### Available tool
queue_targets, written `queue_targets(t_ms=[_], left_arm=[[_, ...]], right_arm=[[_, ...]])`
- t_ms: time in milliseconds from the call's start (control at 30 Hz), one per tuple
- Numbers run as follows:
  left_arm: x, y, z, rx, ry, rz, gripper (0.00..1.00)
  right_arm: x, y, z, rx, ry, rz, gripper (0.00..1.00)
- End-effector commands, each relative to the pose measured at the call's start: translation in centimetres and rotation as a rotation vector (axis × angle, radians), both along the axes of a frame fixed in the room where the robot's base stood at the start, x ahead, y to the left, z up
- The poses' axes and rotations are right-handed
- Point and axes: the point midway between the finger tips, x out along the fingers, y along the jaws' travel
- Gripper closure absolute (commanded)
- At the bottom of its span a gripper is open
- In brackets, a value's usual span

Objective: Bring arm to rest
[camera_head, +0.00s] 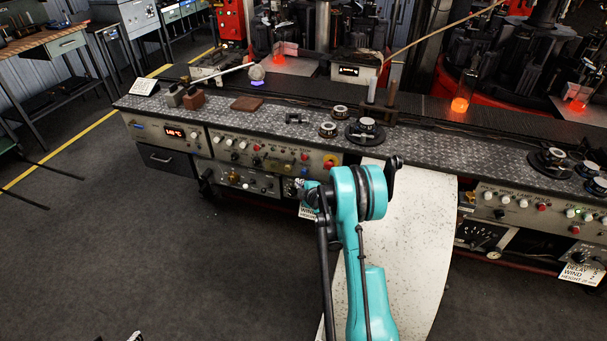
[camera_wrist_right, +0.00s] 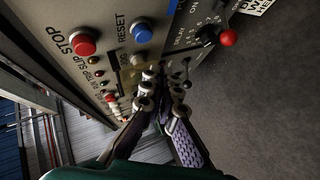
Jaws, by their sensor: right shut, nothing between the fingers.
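My teal right arm (camera_head: 370,290) rises from the bottom of the head view and bends at its top joint in front of the control bench. My right gripper (camera_head: 300,185) shows small beside the arm, close to the bench's front panels and partly hidden by dark links. In the right wrist view my right gripper (camera_wrist_right: 156,82) is shut and empty, with its fingertips together in front of a control panel (camera_wrist_right: 105,18). I cannot tell whether they touch it. A small black and white piece at the bottom edge of the head view looks like my left gripper (camera_head: 135,337); its jaws cannot be made out.
The wrist view shows a red STOP button (camera_wrist_right: 84,44), a blue RESET button (camera_wrist_right: 142,33) and a red-tipped lever (camera_wrist_right: 228,37) around the gripper. The bench top (camera_head: 245,117) bears dials and blocks. A pale curved surface (camera_head: 425,235) lies behind the arm. Floor (camera_head: 140,245) at left is clear.

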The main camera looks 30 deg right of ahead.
Motion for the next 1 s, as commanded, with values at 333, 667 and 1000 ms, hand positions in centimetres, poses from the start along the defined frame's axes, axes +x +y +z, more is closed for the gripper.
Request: queue_targets(t_ms=[333, 667, 1000], left_arm=[[0.0, 0.0, 0.0, 0.000, 0.000, 0.000, 0.62], [0.0, 0.0, 0.0, 0.000, 0.000, 0.000, 0.62], [0.0, 0.0, 0.0, 0.000, 0.000, 0.000, 0.62]], right_arm=[[0.0, 0.1, 0.0, 0.001, 0.001, 0.001, 1.00], [0.0, 0.1, 0.0, 0.001, 0.001, 0.001, 1.00], [-0.7, 4.4, 5.5, 0.139, 0.037, -0.010, 1.00]])
